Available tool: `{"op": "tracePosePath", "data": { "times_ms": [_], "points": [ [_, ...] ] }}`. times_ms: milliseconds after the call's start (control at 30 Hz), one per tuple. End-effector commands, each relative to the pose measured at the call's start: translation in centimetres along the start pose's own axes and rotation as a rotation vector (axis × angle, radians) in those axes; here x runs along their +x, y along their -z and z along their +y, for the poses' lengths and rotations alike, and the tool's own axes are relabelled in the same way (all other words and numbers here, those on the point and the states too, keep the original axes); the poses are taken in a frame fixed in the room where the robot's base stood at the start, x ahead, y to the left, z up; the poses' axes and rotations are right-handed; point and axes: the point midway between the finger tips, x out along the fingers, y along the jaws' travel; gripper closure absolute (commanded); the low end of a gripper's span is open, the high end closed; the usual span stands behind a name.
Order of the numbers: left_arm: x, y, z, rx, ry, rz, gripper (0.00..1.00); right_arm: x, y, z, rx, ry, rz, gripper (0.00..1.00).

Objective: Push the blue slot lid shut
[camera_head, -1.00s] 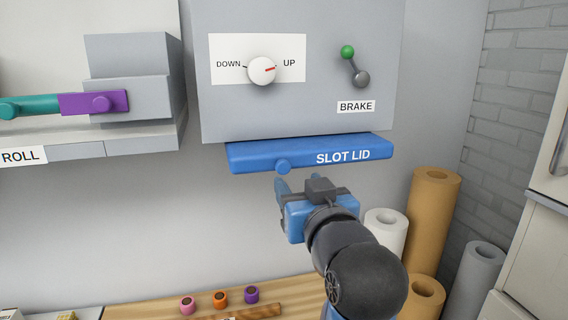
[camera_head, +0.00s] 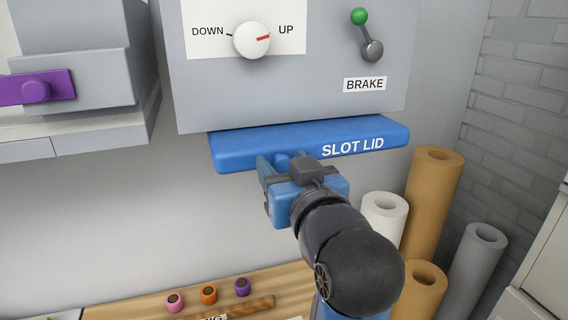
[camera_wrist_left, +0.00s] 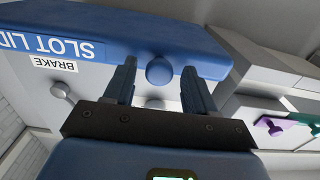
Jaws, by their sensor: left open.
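The blue slot lid (camera_head: 240,148), marked SLOT LID, juts out below the grey panel (camera_head: 300,95). It fills the top of the left wrist view (camera_wrist_left: 200,55). A round blue knob (camera_wrist_left: 159,70) sits on its front edge; in the head view the knob (camera_head: 283,158) is partly covered by my gripper. My left gripper (camera_head: 278,164) is open at the lid's front edge. In the left wrist view its two fingers (camera_wrist_left: 160,78) stand either side of the knob, apart from each other. I cannot tell whether they touch it. My right gripper is out of view.
A purple handle (camera_head: 38,88) is at the left. Several paper rolls (camera_head: 435,185) stand at the right. A wooden shelf (camera_head: 130,308) with small coloured pieces lies below.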

Motion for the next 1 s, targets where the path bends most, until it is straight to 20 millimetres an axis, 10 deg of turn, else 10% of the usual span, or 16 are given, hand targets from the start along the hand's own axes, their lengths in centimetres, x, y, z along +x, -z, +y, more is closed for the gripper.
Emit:
{"op": "tracePosePath", "data": {
  "times_ms": [133,500,767,1000],
  "points": [
    [0.0,0.0,0.0,0.000,0.000,0.000,0.46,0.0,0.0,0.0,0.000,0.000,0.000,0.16],
    [0.0,0.0,0.0,0.000,-0.001,0.000,1.00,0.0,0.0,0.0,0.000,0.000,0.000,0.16],
    [0.4,0.0,0.0,0.000,0.001,0.000,1.00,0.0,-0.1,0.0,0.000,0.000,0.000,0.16],
    [4.8,-0.1,-0.1,0.001,0.005,0.002,1.00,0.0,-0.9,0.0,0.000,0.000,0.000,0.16]
  ]
}}
